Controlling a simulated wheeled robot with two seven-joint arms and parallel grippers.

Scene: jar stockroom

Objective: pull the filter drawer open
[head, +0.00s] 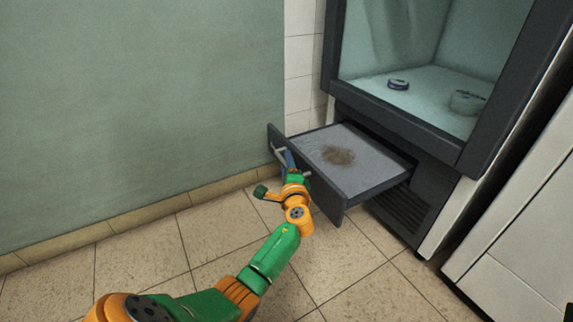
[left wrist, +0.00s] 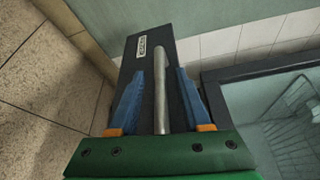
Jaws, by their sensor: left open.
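The filter drawer (head: 347,195) stands pulled well out of the base of the dark cabinet in the head view. A grey filter (head: 370,169) with a brown dirty patch lies in it. The drawer's dark front (left wrist: 182,48) carries a small label and a pale metal bar handle (left wrist: 161,90). My left gripper (head: 286,160) is at the drawer front. In the left wrist view its two blue fingers (left wrist: 160,74) are apart, one on each side of the handle, with gaps visible.
A green wall (head: 130,100) is at the left and a white cabinet (head: 520,235) at the right. The tiled floor (head: 345,275) before the drawer is clear.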

